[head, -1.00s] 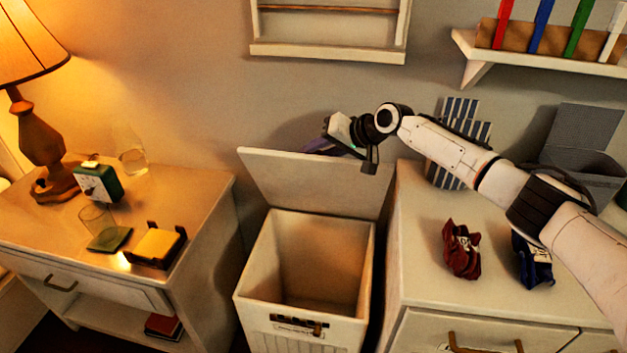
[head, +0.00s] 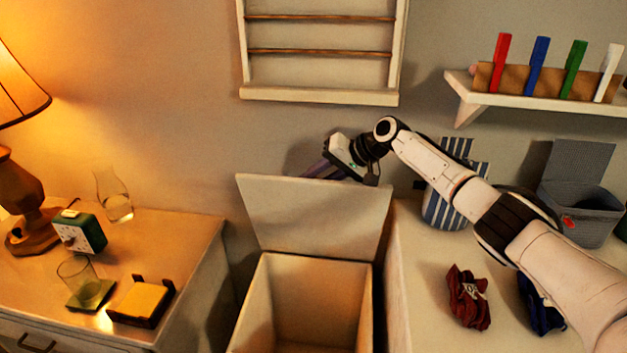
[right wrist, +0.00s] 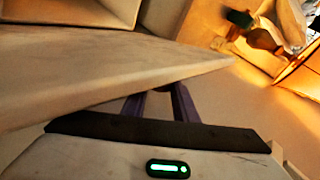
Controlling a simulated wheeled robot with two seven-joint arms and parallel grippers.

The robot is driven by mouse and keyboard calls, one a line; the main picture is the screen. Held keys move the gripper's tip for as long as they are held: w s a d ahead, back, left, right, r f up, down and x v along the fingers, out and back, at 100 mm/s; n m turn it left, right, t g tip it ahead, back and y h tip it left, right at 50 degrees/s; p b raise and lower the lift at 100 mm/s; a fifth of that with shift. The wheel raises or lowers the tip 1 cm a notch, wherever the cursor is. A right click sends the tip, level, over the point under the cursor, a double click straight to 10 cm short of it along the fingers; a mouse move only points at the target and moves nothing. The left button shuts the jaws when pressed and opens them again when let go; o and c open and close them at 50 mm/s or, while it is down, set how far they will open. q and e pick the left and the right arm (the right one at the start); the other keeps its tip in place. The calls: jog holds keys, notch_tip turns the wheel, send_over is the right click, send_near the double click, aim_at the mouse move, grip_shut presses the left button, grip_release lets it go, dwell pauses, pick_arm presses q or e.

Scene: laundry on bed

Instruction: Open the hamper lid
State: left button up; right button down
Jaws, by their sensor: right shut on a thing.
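The hamper (head: 250,318) stands between the nightstand and the dresser, and its inside looks empty. Its lid (head: 315,213) is raised, leaning back towards the wall. My right gripper (head: 318,170) is at the lid's top edge, right of its middle, with the fingers partly hidden. In the right wrist view its purple fingers (right wrist: 160,103) meet the edge of the pale lid (right wrist: 110,85), and the gripper is shut on it. The fingertips are hidden there by the lid. My left gripper is not in view.
The nightstand (head: 190,240) at left holds a lamp (head: 22,205), a green clock (head: 82,232), a glass (head: 78,278) and a yellow block in a holder (head: 140,302). The dresser (head: 420,290) at right holds red cloth (head: 467,297) and a grey box (head: 580,215). A wall rack (head: 320,95) hangs above.

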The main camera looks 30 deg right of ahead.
jog(key=c, duration=1.5)
grip_release()
jog(key=shift+o, duration=0.2)
jog(key=v, duration=1)
jog(key=shift+s+d+r, duration=0.1)
jog(key=shift+s, duration=0.05)
